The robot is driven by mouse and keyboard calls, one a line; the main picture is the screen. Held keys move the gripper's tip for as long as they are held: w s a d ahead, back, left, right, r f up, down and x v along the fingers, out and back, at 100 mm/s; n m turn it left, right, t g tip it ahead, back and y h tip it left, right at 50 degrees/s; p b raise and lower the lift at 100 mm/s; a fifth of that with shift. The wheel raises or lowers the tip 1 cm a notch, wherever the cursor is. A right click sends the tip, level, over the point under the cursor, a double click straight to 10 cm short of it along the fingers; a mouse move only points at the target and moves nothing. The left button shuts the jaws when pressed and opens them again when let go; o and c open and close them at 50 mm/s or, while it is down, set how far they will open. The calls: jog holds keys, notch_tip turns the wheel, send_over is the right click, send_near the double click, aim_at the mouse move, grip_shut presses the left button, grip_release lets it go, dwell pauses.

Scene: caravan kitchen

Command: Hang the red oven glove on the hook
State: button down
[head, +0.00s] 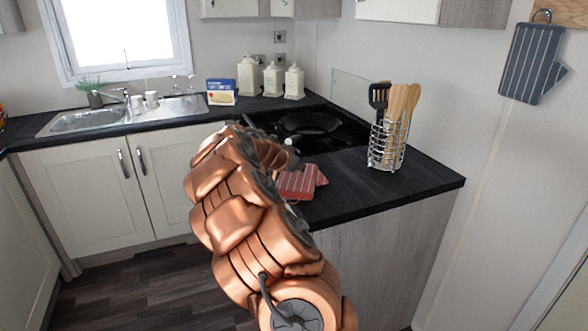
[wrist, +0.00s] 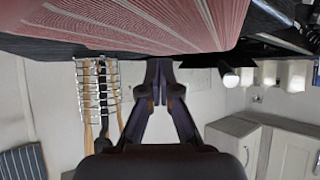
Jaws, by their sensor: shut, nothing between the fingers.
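The red striped oven glove (head: 298,182) lies on the dark worktop near its front edge, partly behind my arm in the head view. It fills the top of the wrist view (wrist: 130,22), which appears upside down. My gripper (wrist: 160,68) is shut and empty, its fingertips close to the glove; I cannot tell whether they touch it. In the head view my arm hides the gripper. A metal hook (head: 541,15) is on a wooden board at the upper right, and a blue striped oven glove (head: 530,62) hangs there.
A wire utensil holder (head: 386,157) with wooden spoons stands right of the red glove. A pan (head: 309,123) sits on the hob behind it. White canisters (head: 272,80), a box (head: 221,92) and the sink (head: 85,118) are farther back. Bare worktop lies around the holder (head: 400,187).

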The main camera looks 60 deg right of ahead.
jog(key=shift+d+f+p, duration=0.1)
jog(key=shift+f+p, duration=0.15)
jog(key=shift+p, duration=0.15)
jog(key=shift+f+b, duration=0.5)
jog(key=shift+b, duration=0.2)
jog(key=shift+f+b, duration=0.1)
jog(key=shift+b, duration=0.3)
